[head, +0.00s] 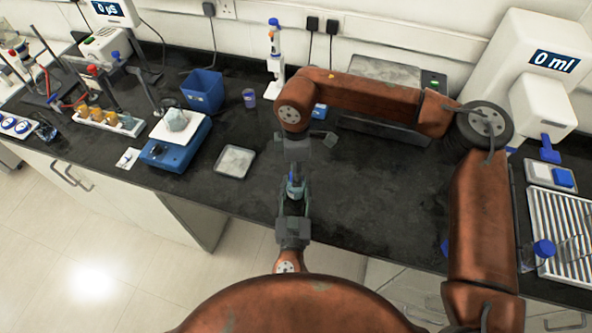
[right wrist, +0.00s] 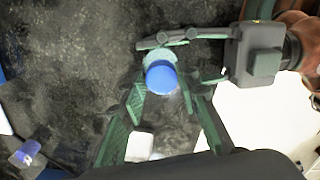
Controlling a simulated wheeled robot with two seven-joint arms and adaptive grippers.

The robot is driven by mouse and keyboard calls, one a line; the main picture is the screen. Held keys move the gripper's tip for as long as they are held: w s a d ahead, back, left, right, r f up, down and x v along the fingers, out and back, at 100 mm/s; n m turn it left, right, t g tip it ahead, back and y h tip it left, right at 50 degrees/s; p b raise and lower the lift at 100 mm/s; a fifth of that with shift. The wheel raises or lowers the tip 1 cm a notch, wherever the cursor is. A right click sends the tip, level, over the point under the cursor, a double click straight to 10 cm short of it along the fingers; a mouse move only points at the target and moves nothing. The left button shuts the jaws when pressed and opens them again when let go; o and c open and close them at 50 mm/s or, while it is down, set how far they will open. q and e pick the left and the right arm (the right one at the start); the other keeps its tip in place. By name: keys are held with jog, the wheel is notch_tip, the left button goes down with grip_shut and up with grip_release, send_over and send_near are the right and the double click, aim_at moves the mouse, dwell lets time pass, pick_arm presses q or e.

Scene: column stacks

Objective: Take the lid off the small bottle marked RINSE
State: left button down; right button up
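The small bottle (head: 296,188) has a blue lid (right wrist: 162,78); no marking on it can be read. My left gripper (head: 293,196) is shut around the bottle's body, near the counter's front edge in the head view. The lid stays in place and free above the left fingers. My right gripper (head: 312,142) reaches over from the right and points down toward the bottle. In the right wrist view its green fingers (right wrist: 165,95) are spread, with the lid between and just beyond their tips. I cannot tell whether either finger touches the lid.
A white square tray (head: 235,161) lies on the dark counter left of the bottle. A blue balance (head: 175,147), a blue bin (head: 202,90) and a purple cup (head: 249,98) stand further left. A bottle with a blue lid (head: 543,249) stands by the white rack at right.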

jog(key=shift+w, duration=0.1)
grip_shut()
